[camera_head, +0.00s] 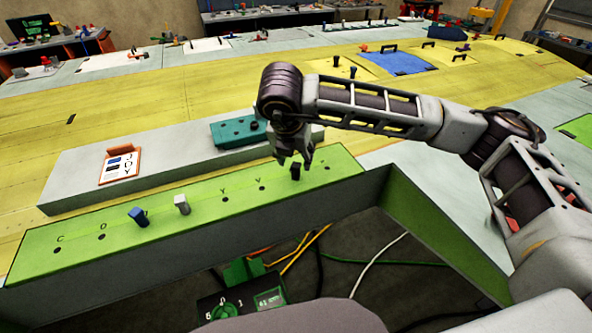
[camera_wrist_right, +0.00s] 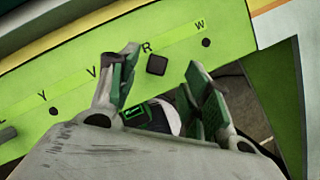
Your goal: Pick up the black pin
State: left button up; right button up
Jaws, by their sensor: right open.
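The black pin (camera_head: 295,173) stands upright on the green strip (camera_head: 92,233), toward its right end. In the right wrist view the black pin (camera_wrist_right: 157,65) shows as a dark square by the letter R. My right gripper (camera_head: 294,162) is just above the pin, pointing down. Its jaws are open, and in the wrist view the pin appears between the fingertips. Whether a finger touches the pin cannot be told. My left gripper is not in view.
A blue pin (camera_head: 138,216) and a grey pin (camera_head: 182,204) stand farther left on the strip, among empty holes. A teal block (camera_head: 238,132) and an orange-framed card (camera_head: 119,165) are on the grey ledge behind. Cables hang below the strip's front edge.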

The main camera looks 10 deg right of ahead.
aim_at(296, 164)
jog(key=shift+f, duration=0.15)
jog(key=shift+p+x, duration=0.85)
jog(key=shift+x, duration=1.7)
jog(key=shift+a, duration=0.2)
jog(key=shift+c, duration=0.2)
grip_shut()
notch_tip(296, 164, up, 9)
jog(key=shift+f+b, duration=0.2)
jog(key=shift+b, duration=0.75)
jog(key=shift+r, duration=0.7)
